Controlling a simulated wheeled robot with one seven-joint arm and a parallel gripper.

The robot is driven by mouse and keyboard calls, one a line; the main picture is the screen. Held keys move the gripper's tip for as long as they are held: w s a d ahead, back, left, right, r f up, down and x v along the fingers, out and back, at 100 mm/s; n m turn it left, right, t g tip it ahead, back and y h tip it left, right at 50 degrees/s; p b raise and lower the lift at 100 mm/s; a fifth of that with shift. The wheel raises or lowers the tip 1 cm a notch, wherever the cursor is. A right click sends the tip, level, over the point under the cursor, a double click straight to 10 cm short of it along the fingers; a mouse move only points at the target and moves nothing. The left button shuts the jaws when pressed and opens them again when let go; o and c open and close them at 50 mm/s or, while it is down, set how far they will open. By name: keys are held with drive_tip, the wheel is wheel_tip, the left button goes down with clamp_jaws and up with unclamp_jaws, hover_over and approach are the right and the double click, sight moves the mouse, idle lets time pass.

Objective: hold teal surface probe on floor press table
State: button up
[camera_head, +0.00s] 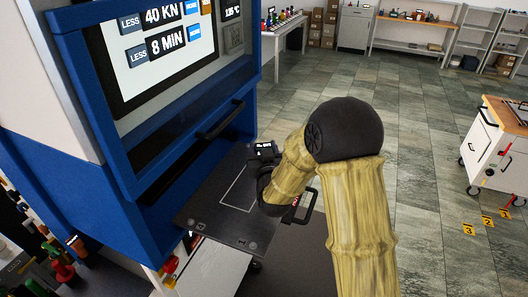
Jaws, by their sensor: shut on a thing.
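The floor press table (207,205) is a dark flat plate that sticks out from the blue press, with a white rectangle outlined on it. My gripper (266,180) is low over the table's right part, at the end of my arm, and is mostly hidden by my own wrist. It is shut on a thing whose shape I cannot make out. A small black box with a lit white readout (264,148) shows just beyond my wrist. No teal surface is visible, so I cannot tell whether the probe touches the table.
The blue press (80,165) with its lit screen (155,42) rises at left. A black handle with a red mark (297,208) is at the table's right edge. A white cart (494,150) and yellow number markers (487,222) stand at right. The tiled floor between is clear.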

drive_tip(key=shift+r+p, duration=0.3)
drive_tip(key=shift+r, duration=0.7)
